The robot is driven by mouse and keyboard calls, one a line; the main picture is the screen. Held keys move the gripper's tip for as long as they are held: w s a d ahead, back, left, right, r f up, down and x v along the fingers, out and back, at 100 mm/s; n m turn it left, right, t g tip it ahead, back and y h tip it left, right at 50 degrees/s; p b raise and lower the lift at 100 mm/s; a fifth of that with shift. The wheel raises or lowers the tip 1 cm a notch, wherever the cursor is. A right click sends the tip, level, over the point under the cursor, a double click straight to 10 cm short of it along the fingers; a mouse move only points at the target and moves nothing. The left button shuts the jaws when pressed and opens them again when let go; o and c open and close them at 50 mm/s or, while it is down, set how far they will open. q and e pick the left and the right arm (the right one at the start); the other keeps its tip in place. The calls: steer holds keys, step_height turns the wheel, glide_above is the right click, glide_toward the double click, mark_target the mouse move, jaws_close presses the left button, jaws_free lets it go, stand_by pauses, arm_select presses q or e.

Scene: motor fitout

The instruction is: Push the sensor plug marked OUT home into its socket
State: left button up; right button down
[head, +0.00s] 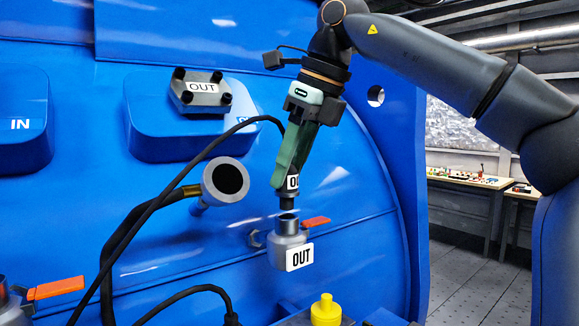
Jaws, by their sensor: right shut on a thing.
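The sensor plug (292,184) has a white label, partly covered, reading "OU", and a dark lower end pointing down. My right gripper (287,168), with green fingers, is shut on it. A black cable (215,143) runs from near the gripper to the lower left. The grey socket (289,241) below has an upright round mouth and a white OUT label. The plug's end is just above the mouth, roughly in line with it; I cannot tell whether it touches the rim. An orange lever (316,222) sticks out right of the socket. My left gripper is not in view.
The big blue motor housing (300,60) fills the back. A grey OUT terminal cover (201,89) and a round pipe end (226,181) are to the left. Another orange lever (56,288) is lower left. A yellow fitting (325,311) stands below right.

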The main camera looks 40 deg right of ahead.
mark_target(296, 171)
steer(key=shift+p, duration=0.4)
steer(key=shift+f+b, duration=0.95)
steer(key=shift+f, duration=0.7)
steer(key=shift+c, duration=2)
jaws_free()
steer(key=p+v, duration=0.3)
steer(key=v, duration=0.9)
steer(key=shift+s+r, duration=0.2)
steer(key=shift+r, duration=0.05)
